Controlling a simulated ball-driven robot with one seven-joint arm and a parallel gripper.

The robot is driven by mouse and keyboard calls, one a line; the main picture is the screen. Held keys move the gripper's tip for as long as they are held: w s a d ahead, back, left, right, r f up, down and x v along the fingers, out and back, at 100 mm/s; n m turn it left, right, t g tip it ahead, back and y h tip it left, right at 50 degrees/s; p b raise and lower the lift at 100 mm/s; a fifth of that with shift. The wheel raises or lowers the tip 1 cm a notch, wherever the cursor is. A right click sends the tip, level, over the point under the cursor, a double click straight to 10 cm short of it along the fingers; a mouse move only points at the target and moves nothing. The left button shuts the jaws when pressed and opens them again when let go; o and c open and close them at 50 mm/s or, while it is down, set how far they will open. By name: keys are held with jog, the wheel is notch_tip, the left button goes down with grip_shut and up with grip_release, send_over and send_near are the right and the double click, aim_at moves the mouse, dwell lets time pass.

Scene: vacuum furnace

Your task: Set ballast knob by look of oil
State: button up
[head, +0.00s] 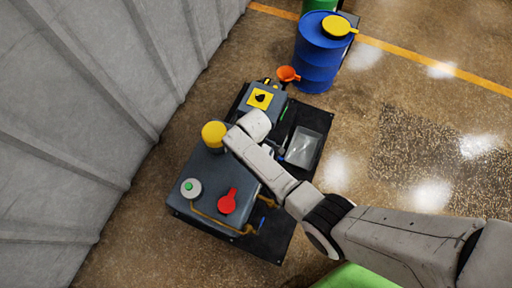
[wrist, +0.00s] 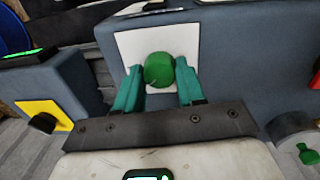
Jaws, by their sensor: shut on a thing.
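In the wrist view, a round green knob (wrist: 158,70) sits in front of a white square plate (wrist: 128,45) on the grey housing. The teal fingers of my gripper (wrist: 158,76) are shut on it, one on each side. In the head view my white arm covers the gripper and this knob. The dark grey pump (head: 183,207) shows there with a yellow cap (head: 213,134), a red handle (head: 228,202) and a green button on a pale disc (head: 191,189). I cannot make out the oil's look in either view.
A yellow plate with a black knob (head: 261,98) is behind the pump; it also shows in the wrist view (wrist: 46,115). A clear tray (head: 304,146), orange funnel (head: 288,74) and blue drum (head: 319,58) stand near. A corrugated wall bounds the left; the right floor is open.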

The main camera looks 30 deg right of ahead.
jog(key=m, duration=0.4)
jog(key=shift+p, duration=0.35)
jog(key=shift+m, duration=1.6)
jog(key=o, duration=1)
jog(key=shift+o, duration=0.2)
notch_tip(320, 180, up, 11)
jog(key=p, duration=0.3)
jog(key=shift+a+p, duration=0.35)
jog(key=shift+f, duration=0.1)
